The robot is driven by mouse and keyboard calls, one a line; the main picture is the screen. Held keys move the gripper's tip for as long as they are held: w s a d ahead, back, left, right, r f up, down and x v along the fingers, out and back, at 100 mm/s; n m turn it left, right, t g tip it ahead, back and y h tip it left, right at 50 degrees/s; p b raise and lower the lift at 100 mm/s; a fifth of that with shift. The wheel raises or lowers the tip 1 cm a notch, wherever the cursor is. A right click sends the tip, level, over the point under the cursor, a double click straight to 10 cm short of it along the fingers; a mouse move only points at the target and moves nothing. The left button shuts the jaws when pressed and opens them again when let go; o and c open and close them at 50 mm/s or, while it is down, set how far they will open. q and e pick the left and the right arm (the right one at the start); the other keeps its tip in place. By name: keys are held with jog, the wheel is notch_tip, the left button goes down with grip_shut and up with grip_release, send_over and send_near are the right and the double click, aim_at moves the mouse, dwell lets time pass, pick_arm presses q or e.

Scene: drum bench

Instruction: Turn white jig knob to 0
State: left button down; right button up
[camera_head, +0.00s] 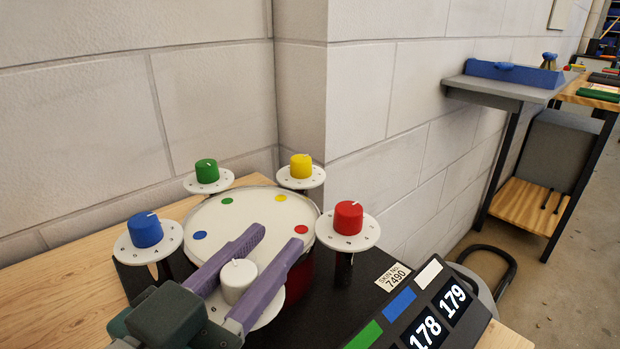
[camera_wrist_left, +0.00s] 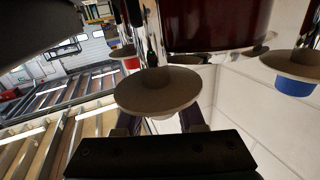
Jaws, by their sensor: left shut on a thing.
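The white knob (camera_head: 238,280) sits on a pale round dial plate (camera_head: 272,312) at the near side of the drum (camera_head: 255,208). A small mark shows on its top. My left gripper (camera_head: 272,243) is shut on the white knob, with one purple finger on each side and the fingertips reaching past it over the drum skin. The fingers and gripper body hide much of the dial, so its 0 cannot be picked out. In the left wrist view the underside of the dial plate (camera_wrist_left: 158,92) shows, and the knob is mostly hidden. My right gripper is not in view.
Blue (camera_head: 145,229), green (camera_head: 207,171), yellow (camera_head: 301,166) and red (camera_head: 348,217) knobs on dials ring the drum. A dark panel (camera_head: 426,312) at front right reads 178 and 179. A wall stands close behind. A second bench (camera_head: 505,90) is at right.

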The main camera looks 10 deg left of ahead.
aim_at(232, 292)
pick_arm(q)
jog(key=shift+a+r+n+t+y+p, duration=0.15)
jog(key=shift+n+y+p, duration=0.35)
jog(key=shift+y, duration=0.3)
jog(key=shift+a+n+t+y+p, duration=0.15)
jog(key=shift+n+y+p, duration=0.1)
jog(key=shift+n+y, duration=0.45)
jog(key=shift+y, duration=0.4)
jog(key=c, duration=0.5)
grip_release()
jog(key=s, duration=0.9)
jog(key=shift+s+a, duration=0.4)
